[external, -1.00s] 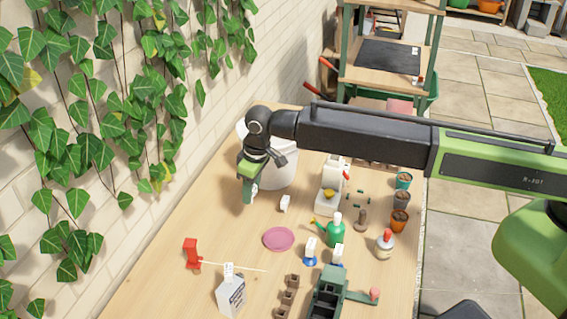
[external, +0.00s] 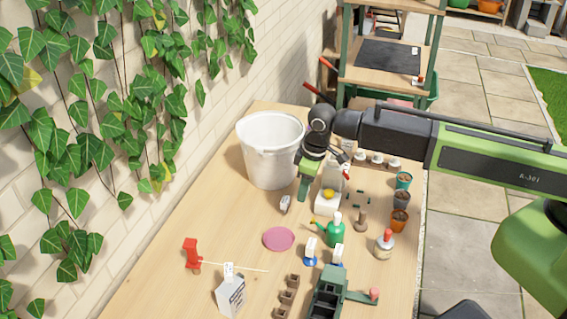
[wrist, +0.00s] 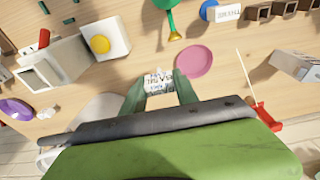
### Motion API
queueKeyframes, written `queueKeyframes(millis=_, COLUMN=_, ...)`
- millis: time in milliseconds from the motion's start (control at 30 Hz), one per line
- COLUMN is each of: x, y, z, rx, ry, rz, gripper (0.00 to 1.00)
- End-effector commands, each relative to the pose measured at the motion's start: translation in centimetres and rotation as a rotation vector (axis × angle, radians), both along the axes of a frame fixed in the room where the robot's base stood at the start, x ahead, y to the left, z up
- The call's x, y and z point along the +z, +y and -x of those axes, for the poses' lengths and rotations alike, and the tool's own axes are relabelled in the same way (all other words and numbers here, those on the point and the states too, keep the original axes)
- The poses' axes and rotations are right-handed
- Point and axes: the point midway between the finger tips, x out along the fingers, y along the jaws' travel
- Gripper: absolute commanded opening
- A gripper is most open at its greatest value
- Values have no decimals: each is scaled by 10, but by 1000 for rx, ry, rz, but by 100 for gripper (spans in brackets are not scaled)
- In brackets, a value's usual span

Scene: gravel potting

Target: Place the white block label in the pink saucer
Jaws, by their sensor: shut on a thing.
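In the wrist view, a white block label (wrist: 159,88) with dark print is between the two green fingers of my gripper (wrist: 160,92), which is shut on it. In the external view my gripper (external: 301,190) points down beside the white bucket. A small white block (external: 285,204) shows just left of the fingers. I cannot tell from that view whether it is the held one. The pink saucer (external: 279,239) lies flat and empty on the table, nearer the camera than my gripper. It also shows in the wrist view (wrist: 195,61), up and right of the fingers.
The white bucket (external: 267,155) stands left of my gripper. A white machine with a yellow part (external: 327,201) and a green watering can (external: 333,233) stand to the right. A red stand (external: 191,253) and a white carton (external: 231,296) are toward the front left.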

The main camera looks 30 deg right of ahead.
Motion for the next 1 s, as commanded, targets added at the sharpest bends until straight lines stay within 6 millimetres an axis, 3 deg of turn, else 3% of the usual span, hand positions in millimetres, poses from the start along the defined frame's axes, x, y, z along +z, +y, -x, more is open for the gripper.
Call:
queueKeyframes(millis=33, x=-18, y=16, z=2, rx=3, ry=0, rz=0, gripper=0)
queueKeyframes(millis=200, x=-45, y=60, z=12, rx=3, ry=0, rz=0, gripper=0)
queueKeyframes(millis=400, x=-60, y=91, z=21, rx=1, ry=0, rz=0, gripper=0)
queueKeyframes(millis=600, x=-61, y=93, z=23, rx=0, ry=0, rz=0, gripper=0)
queueKeyframes(millis=833, x=-99, y=93, z=23, rx=0, ry=0, rz=0, gripper=0)
queueKeyframes(millis=1000, x=-99, y=93, z=23, rx=0, ry=0, rz=0, gripper=0)
